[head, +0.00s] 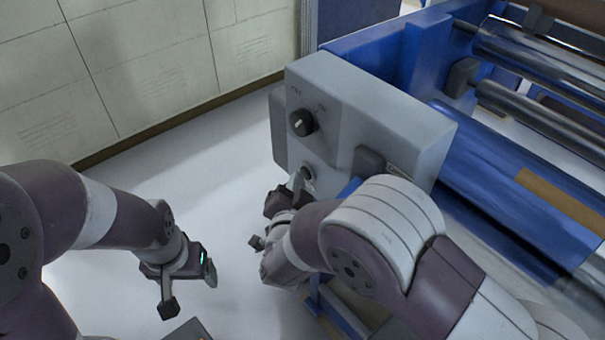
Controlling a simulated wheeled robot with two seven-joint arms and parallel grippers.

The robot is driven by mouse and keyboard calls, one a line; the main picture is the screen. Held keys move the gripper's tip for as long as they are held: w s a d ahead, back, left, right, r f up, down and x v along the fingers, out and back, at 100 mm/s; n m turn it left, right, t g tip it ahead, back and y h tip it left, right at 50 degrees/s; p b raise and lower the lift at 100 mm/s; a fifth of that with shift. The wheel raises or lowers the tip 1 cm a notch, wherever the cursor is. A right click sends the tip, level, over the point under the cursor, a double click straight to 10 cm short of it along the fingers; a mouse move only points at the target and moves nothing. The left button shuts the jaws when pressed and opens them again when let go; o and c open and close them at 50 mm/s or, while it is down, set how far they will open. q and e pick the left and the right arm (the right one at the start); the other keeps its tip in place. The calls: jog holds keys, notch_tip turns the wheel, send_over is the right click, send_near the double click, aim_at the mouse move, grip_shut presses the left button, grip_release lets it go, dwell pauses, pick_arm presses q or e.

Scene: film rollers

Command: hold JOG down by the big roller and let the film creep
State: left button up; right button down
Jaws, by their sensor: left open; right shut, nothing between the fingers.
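A grey control box (375,95) stands at the end of the roller machine. Its front face carries a black rotary knob (302,122) and, below it, a round button (308,172); the lettering is too small to read. My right gripper (297,182) is shut and empty, its tips right at the button. I cannot tell whether they touch it or press it in. My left gripper (189,290) is open and empty, low over the pale floor, well apart from the box. A large blue roller or film surface (500,165) lies right of the box.
Shiny metal rollers (540,60) run across the upper right, held in a blue frame (425,55). A tan strip (560,205) lies on the blue surface. A panelled pale wall (140,70) stands behind. The white floor (215,150) left of the box is clear.

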jog(key=shift+s+a, duration=0.1)
jog(key=shift+a, duration=0.05)
dwell(0.5)
jog(key=shift+s+a, duration=0.4)
jog(key=shift+a, duration=0.15)
jog(key=shift+s+a, duration=0.75)
jog(key=shift+a, duration=0.3)
jog(key=shift+s+a, duration=0.75)
jog(key=shift+a, duration=0.25)
